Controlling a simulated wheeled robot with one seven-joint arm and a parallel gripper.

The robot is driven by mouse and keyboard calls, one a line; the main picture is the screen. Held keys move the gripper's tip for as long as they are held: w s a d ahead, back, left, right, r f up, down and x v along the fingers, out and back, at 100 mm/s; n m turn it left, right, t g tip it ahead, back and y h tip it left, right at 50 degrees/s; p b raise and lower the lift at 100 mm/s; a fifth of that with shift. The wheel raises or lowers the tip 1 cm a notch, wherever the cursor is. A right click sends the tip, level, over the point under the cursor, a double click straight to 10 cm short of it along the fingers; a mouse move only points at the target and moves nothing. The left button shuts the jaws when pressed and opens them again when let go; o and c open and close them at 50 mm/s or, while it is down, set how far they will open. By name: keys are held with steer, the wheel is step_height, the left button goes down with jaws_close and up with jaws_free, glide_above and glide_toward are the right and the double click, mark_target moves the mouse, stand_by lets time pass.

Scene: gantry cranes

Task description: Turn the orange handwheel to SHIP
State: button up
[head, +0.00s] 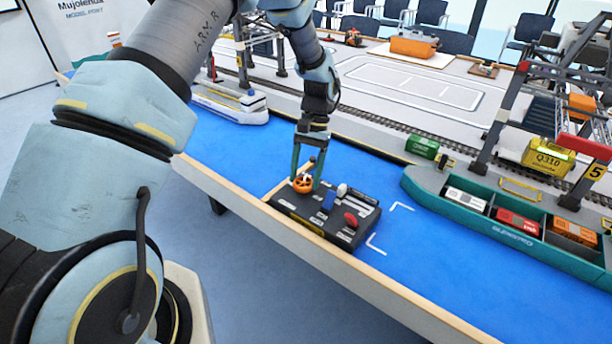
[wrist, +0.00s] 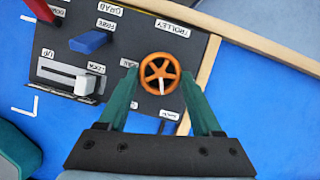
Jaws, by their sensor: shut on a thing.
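The orange handwheel (head: 303,183) stands on the dark control box (head: 312,222) at the table's near edge. In the wrist view the handwheel (wrist: 160,74) shows as a spoked ring with a white mark on its lower spoke. My gripper (head: 308,180) reaches down from above, with its green fingers on both sides of the wheel. In the wrist view my gripper (wrist: 161,80) is shut on the wheel's rim. A label reading TROLLEY (wrist: 173,29) lies on one side of the wheel. The small label on the opposite side (wrist: 169,114) is too small to read.
The box also bears a blue lever (wrist: 91,41), a white slider knob (wrist: 88,86) and a red knob (head: 351,219). A wooden edge (wrist: 212,62) runs close beside the box. A teal ship (head: 480,215) with containers lies to the right.

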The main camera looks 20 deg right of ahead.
steer(key=shift+w+n, duration=0.1)
steer(key=shift+n, duration=0.4)
steer(key=o, duration=1.4)
steer(key=shift+c, duration=0.2)
steer(key=b+v, duration=0.2)
steer(key=v, duration=0.8)
steer(key=shift+w+r+b, duration=0.2)
steer(key=shift+r+b, duration=0.15)
steer(key=shift+r, duration=0.05)
